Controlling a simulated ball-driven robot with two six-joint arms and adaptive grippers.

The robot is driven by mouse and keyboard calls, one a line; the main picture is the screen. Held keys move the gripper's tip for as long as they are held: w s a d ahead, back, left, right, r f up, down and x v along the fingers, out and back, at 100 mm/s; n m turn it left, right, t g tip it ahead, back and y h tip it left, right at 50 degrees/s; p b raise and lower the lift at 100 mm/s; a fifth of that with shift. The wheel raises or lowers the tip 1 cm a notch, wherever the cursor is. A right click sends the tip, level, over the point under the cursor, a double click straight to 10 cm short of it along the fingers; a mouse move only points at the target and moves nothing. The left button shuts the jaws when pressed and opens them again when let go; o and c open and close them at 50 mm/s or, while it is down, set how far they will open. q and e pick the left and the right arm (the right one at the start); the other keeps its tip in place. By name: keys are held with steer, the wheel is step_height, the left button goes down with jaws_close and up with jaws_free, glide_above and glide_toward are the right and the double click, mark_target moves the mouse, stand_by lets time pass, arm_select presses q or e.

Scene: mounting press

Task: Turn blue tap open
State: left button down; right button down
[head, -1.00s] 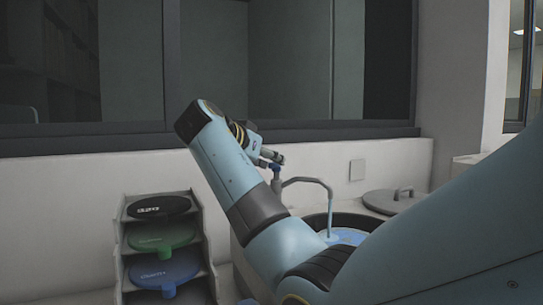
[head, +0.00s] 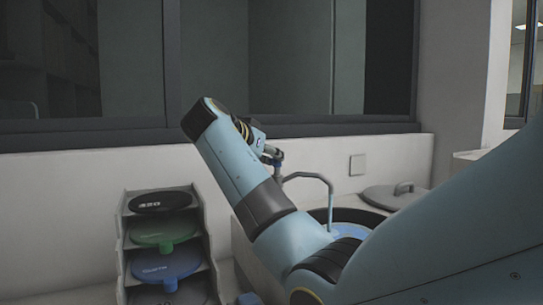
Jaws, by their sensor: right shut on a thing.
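My right gripper (head: 273,155) is small in the head view, behind my bent right arm. It is shut on the blue tap (head: 277,170), at the handle on top of the tap's post. My gripper covers most of the handle, so its exact angle is hard to tell. The thin grey spout (head: 310,176) curves right from the tap and down over a dark round basin (head: 372,217) with a blue inside. Whether water runs from the spout now is hard to tell. My left gripper is not in view.
A grey rack (head: 203,235) at the lower left holds black, green and blue round discs on its shelves. A grey lid with a handle (head: 392,196) lies behind the basin. A white wall (head: 70,172) and dark window stand behind.

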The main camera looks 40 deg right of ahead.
steer(key=shift+s+n+t, duration=0.1)
steer(key=shift+n+t, duration=0.2)
steer(key=shift+n, duration=0.1)
steer(key=shift+s+d+r+n+t+y+p, duration=0.15)
steer(key=shift+n+t+y+p, duration=0.1)
steer(key=shift+n+t, duration=0.3)
steer(key=shift+s+f+n+t+y+p, duration=0.15)
steer(key=shift+n+t+p, duration=0.1)
steer(key=shift+n+t, duration=0.25)
steer(key=shift+s+d+r+n+t+y+p, duration=0.1)
steer(key=shift+s+d+n+t+y+p, duration=0.1)
steer(key=shift+n+t+y+p, duration=0.95)
steer(key=shift+s+d+n+t+y+p, duration=0.1)
steer(key=shift+d+n+t+y+p, duration=0.1)
steer(key=shift+n+t+y+p, duration=0.95)
steer(key=shift+s+d+r+n+t+y+p, duration=0.15)
steer(key=shift+n+t+y+p, duration=0.45)
steer(key=shift+n+t+y, duration=1)
steer(key=shift+f+n+g, duration=0.1)
steer(key=shift+n+g, duration=0.25)
steer(key=shift+n, duration=0.3)
